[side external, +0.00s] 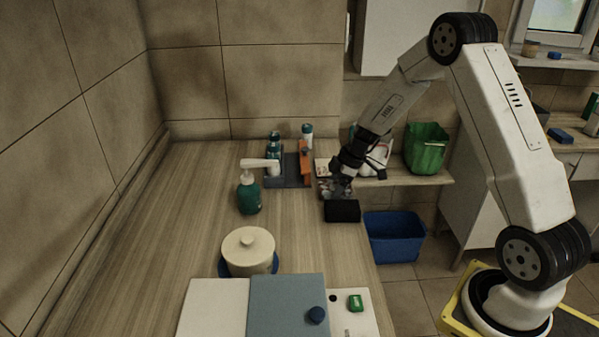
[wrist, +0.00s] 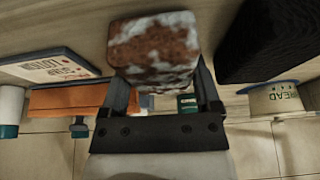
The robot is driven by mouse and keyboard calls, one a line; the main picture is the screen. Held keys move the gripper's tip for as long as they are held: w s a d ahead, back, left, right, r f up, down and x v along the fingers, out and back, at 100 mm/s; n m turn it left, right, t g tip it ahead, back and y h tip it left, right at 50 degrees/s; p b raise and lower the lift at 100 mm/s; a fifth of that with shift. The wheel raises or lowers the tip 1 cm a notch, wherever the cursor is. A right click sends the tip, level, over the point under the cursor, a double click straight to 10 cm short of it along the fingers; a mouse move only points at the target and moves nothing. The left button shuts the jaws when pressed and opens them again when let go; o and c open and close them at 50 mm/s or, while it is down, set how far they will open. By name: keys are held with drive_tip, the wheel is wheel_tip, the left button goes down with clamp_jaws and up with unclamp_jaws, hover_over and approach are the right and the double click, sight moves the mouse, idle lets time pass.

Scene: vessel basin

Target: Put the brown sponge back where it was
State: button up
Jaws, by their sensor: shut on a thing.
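The brown sponge, mottled brown and white (wrist: 153,45), sits between the two fingers of my gripper (wrist: 160,78) in the wrist view. My gripper is shut on it. In the side external view my gripper (side external: 338,188) points down over the right edge of the counter, just behind a black block (side external: 342,211). The sponge is hard to tell apart from the fingers there. The black block also shows at the upper right of the wrist view (wrist: 270,40), apart from the sponge. I cannot tell whether the sponge touches the counter.
A grey caddy with an orange divider (side external: 305,164) and bottles stands left of my gripper. A teal pump bottle (side external: 249,194) and a cream lidded pot (side external: 248,250) stand on the counter. A blue bin (side external: 395,240) is below the counter's right edge. The counter's left side is clear.

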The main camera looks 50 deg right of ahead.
drive_tip(key=shift+f, duration=0.15)
drive_tip(key=o, duration=1)
drive_tip(key=shift+r, duration=0.2)
drive_tip(key=v, duration=1.2)
drive_tip(key=shift+a, duration=0.15)
